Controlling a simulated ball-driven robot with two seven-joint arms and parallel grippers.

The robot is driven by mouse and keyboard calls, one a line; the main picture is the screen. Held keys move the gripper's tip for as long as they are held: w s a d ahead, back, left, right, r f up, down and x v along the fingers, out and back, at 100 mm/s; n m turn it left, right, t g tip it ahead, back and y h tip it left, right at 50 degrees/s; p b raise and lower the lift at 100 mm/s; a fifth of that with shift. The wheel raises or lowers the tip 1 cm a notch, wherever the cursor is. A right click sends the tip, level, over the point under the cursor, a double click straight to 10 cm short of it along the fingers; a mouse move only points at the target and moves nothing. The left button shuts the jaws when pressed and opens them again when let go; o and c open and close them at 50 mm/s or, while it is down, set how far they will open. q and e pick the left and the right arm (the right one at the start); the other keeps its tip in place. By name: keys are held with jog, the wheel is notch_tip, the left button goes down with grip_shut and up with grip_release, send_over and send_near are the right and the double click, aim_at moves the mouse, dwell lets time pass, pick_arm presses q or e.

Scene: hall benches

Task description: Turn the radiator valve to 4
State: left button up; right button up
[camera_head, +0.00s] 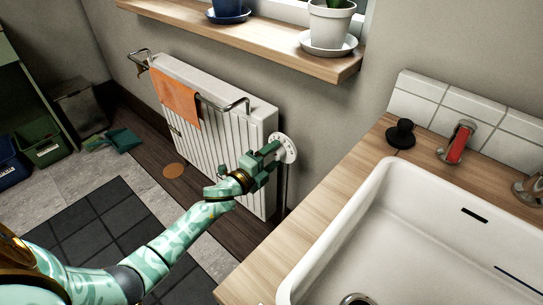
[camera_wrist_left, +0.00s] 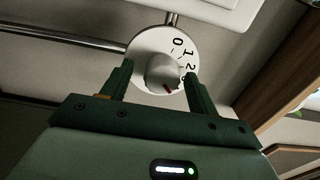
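The radiator valve has a round white dial (camera_head: 286,149) at the right end of the white radiator (camera_head: 230,123). In the left wrist view the dial (camera_wrist_left: 152,42) shows 0, 1, 2 and a partly covered 3 along its right side. Its pale central knob (camera_wrist_left: 160,70) has a small red mark at its lower right. I cannot tell exactly which number the mark points at. My left gripper (camera_head: 271,151) is at the valve. In the wrist view its open fingers (camera_wrist_left: 158,69) stand on either side of the knob, with gaps visible. My right gripper is out of view.
An orange towel (camera_head: 176,98) hangs on the radiator's rail. A wooden counter (camera_head: 262,268) with a white sink (camera_head: 430,220) stands at right. A wooden sill (camera_head: 255,38) with potted plants is above. Bins (camera_head: 40,142) and a dustpan (camera_head: 124,139) are at left.

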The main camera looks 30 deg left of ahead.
aim_at(273, 155)
pick_arm(q)
jog(key=shift+r, duration=0.1)
jog(key=shift+s+a, duration=0.1)
jog(key=shift+s, duration=0.2)
jog(key=s, duration=0.1)
jog(key=s+p, duration=0.1)
jog(key=s, duration=0.1)
jog(key=s+p, duration=0.1)
jog(key=shift+s+a+r, duration=0.2)
jog(key=shift+s+a, duration=0.1)
jog(key=s+a+p, duration=0.1)
jog(key=s+p, duration=0.1)
jog(key=s, duration=0.9)
jog(key=shift+a+f+p, duration=0.25)
jog(key=shift+p, duration=0.15)
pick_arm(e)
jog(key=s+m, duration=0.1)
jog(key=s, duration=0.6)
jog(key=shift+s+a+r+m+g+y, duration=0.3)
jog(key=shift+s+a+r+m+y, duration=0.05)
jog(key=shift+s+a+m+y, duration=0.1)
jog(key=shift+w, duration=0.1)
